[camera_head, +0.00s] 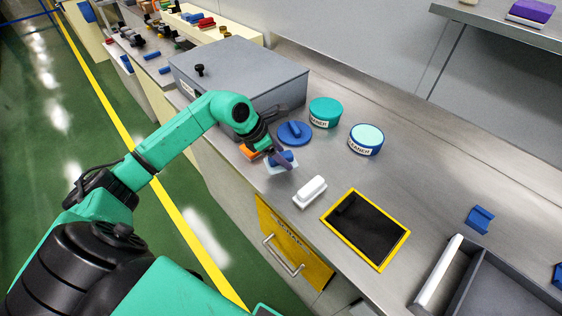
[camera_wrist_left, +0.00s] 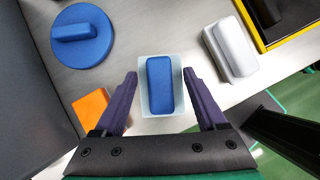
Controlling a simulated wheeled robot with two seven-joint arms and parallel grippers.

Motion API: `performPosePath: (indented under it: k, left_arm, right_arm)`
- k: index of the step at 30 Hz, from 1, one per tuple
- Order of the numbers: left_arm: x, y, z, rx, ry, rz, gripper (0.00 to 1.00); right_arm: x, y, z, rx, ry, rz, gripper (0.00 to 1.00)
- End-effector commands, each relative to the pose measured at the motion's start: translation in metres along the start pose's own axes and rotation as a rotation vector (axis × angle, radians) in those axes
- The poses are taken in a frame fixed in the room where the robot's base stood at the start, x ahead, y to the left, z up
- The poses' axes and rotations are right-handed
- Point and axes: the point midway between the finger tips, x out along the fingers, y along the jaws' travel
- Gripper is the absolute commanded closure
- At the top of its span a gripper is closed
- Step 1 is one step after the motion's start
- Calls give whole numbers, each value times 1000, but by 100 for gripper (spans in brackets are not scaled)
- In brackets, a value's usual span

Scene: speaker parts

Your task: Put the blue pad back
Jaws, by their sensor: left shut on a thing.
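The blue pad, a pale-blue block with a darker blue grip on top, shows in the left wrist view (camera_wrist_left: 160,86) and in the head view (camera_head: 284,158), near the bench's front edge. My left gripper (camera_wrist_left: 160,78), purple-fingered, also shows in the head view (camera_head: 280,160). Whether the pad touches the bench is hard to tell. An orange block (camera_head: 250,151) is beside it, partly hidden by my gripper. A white pad (camera_head: 310,191) lies to its right. My right gripper is out of view.
A round blue lid with a handle (camera_head: 295,133) lies behind the gripper, before a grey box (camera_head: 245,75). Teal (camera_head: 324,112) and blue-white (camera_head: 366,139) tubs stand behind. A yellow-framed black tray (camera_head: 342,232) and a grey bin (camera_head: 495,290) are right. Bench behind the tray is clear.

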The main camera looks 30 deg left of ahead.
Motion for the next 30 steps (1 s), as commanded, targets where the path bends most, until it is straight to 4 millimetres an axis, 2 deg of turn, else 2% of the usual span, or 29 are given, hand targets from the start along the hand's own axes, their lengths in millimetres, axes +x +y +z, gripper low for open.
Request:
performPosePath:
  k: [6, 14, 15, 16, 17, 26, 30]
  left_arm:
    - [32, -1, -19, -2, 2, -3, 98]
    - [35, 0, -21, 0, 2, 0, 98]
    - [34, 0, -21, 0, 2, -1, 15]
    - [34, 0, -20, 0, 2, -1, 4]
    - [34, 0, -20, 0, 2, -1, 0]
    - [30, 0, -20, 0, 2, 0, 0]
    - [9, 1, -21, 2, 4, 4, 0]
  right_arm:
    - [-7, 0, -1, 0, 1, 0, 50]
    - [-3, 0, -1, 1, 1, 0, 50]
    - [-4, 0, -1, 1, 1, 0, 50]
    - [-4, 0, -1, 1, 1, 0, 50]
    - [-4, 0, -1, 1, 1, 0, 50]
    - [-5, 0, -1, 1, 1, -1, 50]
    - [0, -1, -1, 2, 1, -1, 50]
